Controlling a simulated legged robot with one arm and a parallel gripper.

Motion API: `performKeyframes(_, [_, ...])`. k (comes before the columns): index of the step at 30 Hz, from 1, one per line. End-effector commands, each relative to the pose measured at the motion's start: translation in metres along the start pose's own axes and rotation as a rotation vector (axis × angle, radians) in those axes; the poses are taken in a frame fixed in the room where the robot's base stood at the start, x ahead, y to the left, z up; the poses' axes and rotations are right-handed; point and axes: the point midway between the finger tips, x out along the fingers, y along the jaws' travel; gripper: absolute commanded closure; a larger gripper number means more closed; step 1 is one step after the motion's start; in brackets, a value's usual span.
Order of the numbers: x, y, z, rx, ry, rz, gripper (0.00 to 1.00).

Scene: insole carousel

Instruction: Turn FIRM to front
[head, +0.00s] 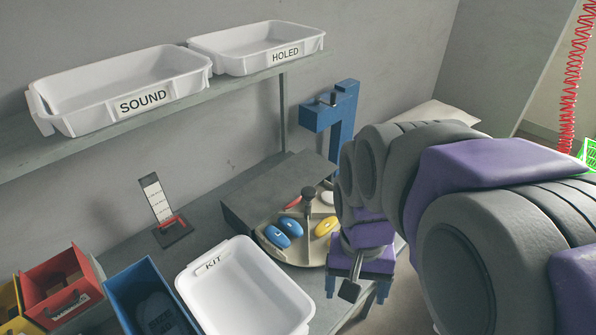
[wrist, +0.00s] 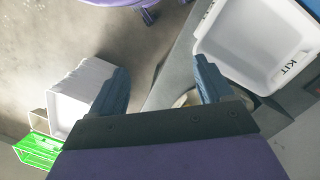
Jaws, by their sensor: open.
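The carousel (head: 298,252) is a round tan tray on the bench, partly under a grey cover (head: 270,190). Two blue pieces (head: 277,237), a yellow piece (head: 326,227), a white piece and a red piece lie around its dark central knob (head: 308,193). No FIRM label is legible. My gripper (head: 358,290) is open and empty at the carousel's right front side, pointing down. My arm hides the tray's right side. In the wrist view, the open fingers (wrist: 160,88) show, with a small part of a round rim beside the right finger.
A white KIT tray (head: 240,290) stands left of the carousel. Blue, red and yellow bins (head: 62,285) and a small stand (head: 165,215) are further left. SOUND and HOLED trays (head: 125,85) sit on the shelf. A blue post (head: 340,125) rises behind.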

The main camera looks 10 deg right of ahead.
Motion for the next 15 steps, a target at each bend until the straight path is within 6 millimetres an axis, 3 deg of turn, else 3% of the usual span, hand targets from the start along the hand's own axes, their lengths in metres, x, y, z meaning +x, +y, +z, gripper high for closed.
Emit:
performKeyframes(1, [-0.013,-0.002,-0.02,0.059,0.003,-0.001,0.2])
performKeyframes(6, [-0.043,-0.016,-0.082,0.264,0.022,0.0,0.2])
performKeyframes(15, [-0.077,-0.048,-0.188,0.602,0.056,-0.009,0.2])
